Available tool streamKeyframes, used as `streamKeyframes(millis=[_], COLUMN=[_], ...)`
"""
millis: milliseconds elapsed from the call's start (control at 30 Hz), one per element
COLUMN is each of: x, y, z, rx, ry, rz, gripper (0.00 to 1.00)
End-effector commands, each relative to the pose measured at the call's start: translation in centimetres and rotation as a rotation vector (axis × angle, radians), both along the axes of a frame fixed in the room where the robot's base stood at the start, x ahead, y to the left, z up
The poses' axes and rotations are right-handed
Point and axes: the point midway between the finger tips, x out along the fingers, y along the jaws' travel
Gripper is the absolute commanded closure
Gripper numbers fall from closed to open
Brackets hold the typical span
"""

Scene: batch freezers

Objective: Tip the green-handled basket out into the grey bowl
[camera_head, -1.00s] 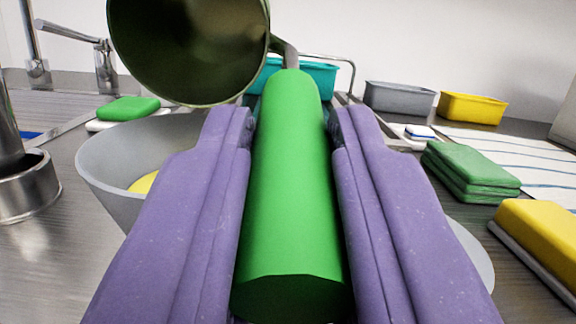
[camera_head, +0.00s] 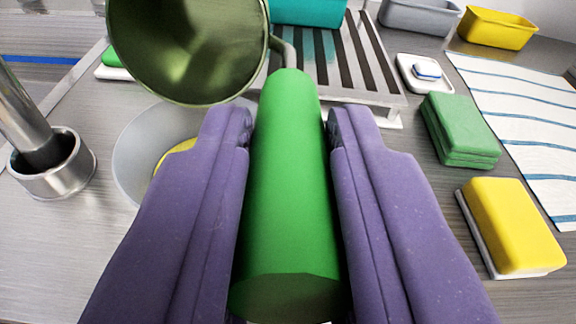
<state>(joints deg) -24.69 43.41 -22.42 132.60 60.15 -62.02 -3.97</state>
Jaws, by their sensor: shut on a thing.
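My gripper (camera_head: 290,130) is shut on the green handle (camera_head: 287,190) of the basket, with one purple finger on each side. The basket (camera_head: 190,50) is a dark olive round vessel at the upper left, joined to the handle by a short grey neck. It is tilted on its side and its open mouth faces me. I see nothing inside it. The grey bowl (camera_head: 136,152) stands on the counter below and beyond the basket, partly hidden by the left finger and the basket. Something yellow (camera_head: 176,152) lies in the bowl.
A metal cup (camera_head: 52,165) with a post stands left of the bowl. To the right are a green sponge stack (camera_head: 462,130), a yellow sponge (camera_head: 512,225) and a striped towel (camera_head: 520,110). Behind are a slatted rack (camera_head: 350,70), a teal bin (camera_head: 308,10), a grey bin (camera_head: 420,15) and a yellow bin (camera_head: 497,26).

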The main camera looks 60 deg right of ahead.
Motion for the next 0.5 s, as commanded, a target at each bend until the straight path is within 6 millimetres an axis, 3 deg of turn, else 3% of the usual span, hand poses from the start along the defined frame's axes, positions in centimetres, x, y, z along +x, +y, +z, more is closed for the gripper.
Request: streamKeyframes(millis=[33,500], x=[0.1,0.7], y=[-0.1,-0.9], z=[1.2,4.8], rx=[0.015,0.175], ry=[0.010,0.132], rz=[0.000,-0.001], gripper=[1.00,1.00])
